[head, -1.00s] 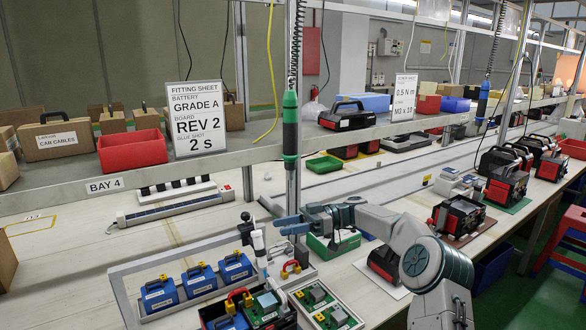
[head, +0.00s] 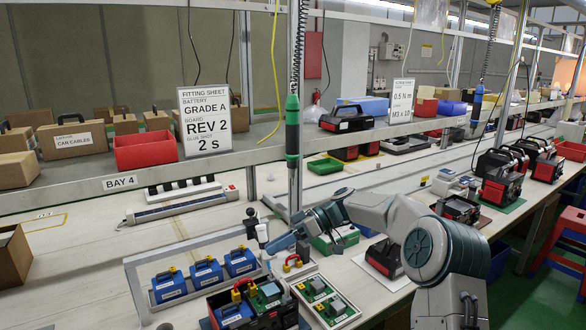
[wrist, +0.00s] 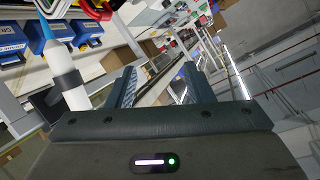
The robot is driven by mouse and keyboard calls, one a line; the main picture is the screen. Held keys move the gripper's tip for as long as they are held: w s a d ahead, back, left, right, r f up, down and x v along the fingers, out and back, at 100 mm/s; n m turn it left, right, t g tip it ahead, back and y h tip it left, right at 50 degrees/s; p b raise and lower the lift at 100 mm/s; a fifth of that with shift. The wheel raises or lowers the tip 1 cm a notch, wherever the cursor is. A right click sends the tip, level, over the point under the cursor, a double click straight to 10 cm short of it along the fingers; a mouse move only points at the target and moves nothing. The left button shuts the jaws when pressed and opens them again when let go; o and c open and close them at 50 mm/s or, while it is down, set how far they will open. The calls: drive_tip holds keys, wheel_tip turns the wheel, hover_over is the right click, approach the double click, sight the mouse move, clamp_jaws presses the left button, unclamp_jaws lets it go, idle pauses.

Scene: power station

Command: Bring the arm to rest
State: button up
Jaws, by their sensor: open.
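My gripper (head: 284,244) is above the workbench, beside the white and black upright tool (head: 257,230) and behind the open black device (head: 255,305). In the wrist view its two fingers (wrist: 158,88) are apart with nothing between them. The wrist view is tilted and looks along the bench. My arm reaches in from the lower right of the head view, bent at the elbow.
Several blue batteries (head: 205,273) stand in a rack at the front left. A tray with green boards (head: 325,300) lies right of the device. A shelf with a fitting sheet (head: 205,122) runs behind, and a green hanging screwdriver (head: 292,128) is near my arm.

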drive_tip(key=s+d+m+t+h+p, duration=0.1)
drive_tip(key=s+d+m+h, duration=0.3)
drive_tip(key=s, duration=0.6)
drive_tip(key=s+d+m+t+h+p, duration=0.1)
drive_tip(key=s+d+m+t+h, duration=0.3)
drive_tip(key=s+d+m, duration=0.3)
drive_tip(key=s+d+m+t+h+p, duration=0.1)
drive_tip(key=s+d+m+t+h, duration=0.2)
drive_tip(key=s+d, duration=0.5)
drive_tip(key=s+m+h, duration=0.1)
drive_tip(key=s+m, duration=0.1)
drive_tip(key=s, duration=0.3)
drive_tip(key=shift+s+f+h+p, duration=0.25)
drive_tip(key=shift+s+h+p, duration=0.1)
drive_tip(key=shift+s+h, duration=0.05)
drive_tip(key=shift+c, duration=0.4)
drive_tip(key=shift+c, duration=0.8)
drive_tip(key=shift+a, duration=0.2)
